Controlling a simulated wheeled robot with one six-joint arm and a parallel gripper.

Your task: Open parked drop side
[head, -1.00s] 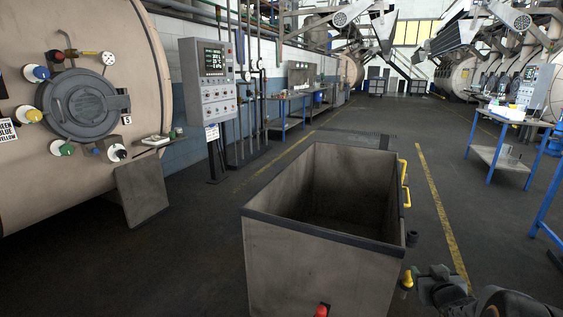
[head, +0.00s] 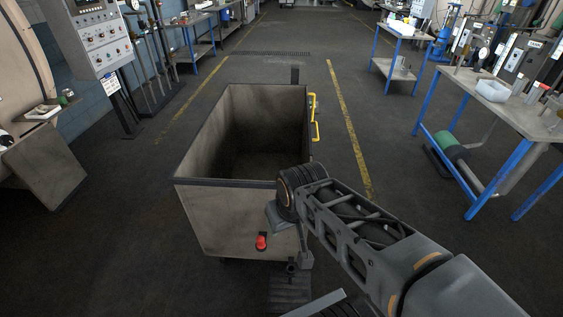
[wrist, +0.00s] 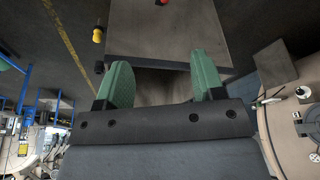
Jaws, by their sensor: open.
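A grey open-topped cart (head: 215,215) stands on the floor ahead, walls upright. In the wrist view the cart's wall (wrist: 165,28) fills the top middle, with the red knob (wrist: 161,2) at the edge. A yellow knob (wrist: 97,35) stands beside the cart's corner there; my arm seems to hide it in the head view. My gripper (wrist: 163,82) has two green fingers, spread and empty, near the cart's rim. In the head view its fingers are hidden.
A workbench (head: 515,113) with instruments stands at the right, with a green roll (head: 446,146) beneath. A control cabinet (head: 92,38) and dyeing machine (head: 30,55) are at the left. Open floor lies either side of the cart, with a yellow line (head: 345,125) at its right.

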